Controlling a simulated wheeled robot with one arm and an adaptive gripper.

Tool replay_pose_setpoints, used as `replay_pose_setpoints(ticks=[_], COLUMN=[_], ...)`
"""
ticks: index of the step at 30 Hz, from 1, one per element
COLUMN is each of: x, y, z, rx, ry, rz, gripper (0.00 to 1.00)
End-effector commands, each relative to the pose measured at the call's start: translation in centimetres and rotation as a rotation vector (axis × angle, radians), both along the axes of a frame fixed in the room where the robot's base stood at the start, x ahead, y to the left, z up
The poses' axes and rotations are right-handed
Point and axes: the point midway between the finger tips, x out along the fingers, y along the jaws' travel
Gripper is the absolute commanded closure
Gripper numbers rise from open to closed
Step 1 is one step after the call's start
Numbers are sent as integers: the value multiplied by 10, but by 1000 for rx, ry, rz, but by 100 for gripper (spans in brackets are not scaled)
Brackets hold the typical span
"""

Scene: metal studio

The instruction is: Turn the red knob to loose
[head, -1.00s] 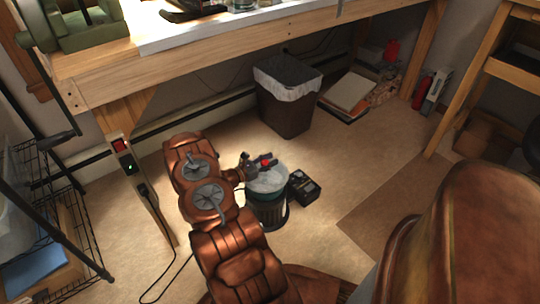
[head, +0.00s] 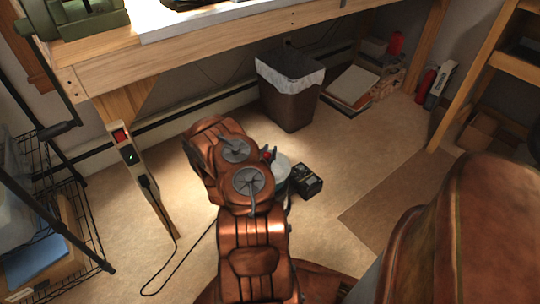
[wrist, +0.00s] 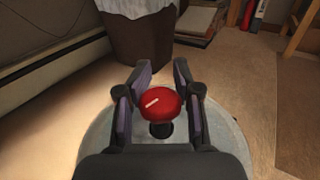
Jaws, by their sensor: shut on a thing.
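The red knob (wrist: 161,104) is round with a short white mark on its top. It sits on a dark stem above the pale round lid (wrist: 235,135). In the wrist view my gripper (wrist: 161,82) has its dark fingers on both sides of the knob, shut on it. The white mark slants up to the right. In the head view a bit of red from the knob (head: 273,154) shows beside my arm, above the pale lid (head: 284,172). My arm hides the gripper and most of the round container there.
A black box (head: 306,181) stands on the floor just right of the container. A lined waste bin (head: 288,103) stands behind, under the workbench (head: 200,55). A wire rack (head: 75,240) is at left. A cable lies on the floor at lower left.

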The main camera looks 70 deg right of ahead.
Motion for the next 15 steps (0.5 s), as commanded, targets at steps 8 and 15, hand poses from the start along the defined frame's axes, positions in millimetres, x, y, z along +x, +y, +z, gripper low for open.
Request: replay_pose_setpoints(ticks=[8,15], x=[0,3], y=[0,1], z=[-5,-6], rx=[-2,-1], ry=[6,7], rz=[176,329], gripper=[100,100])
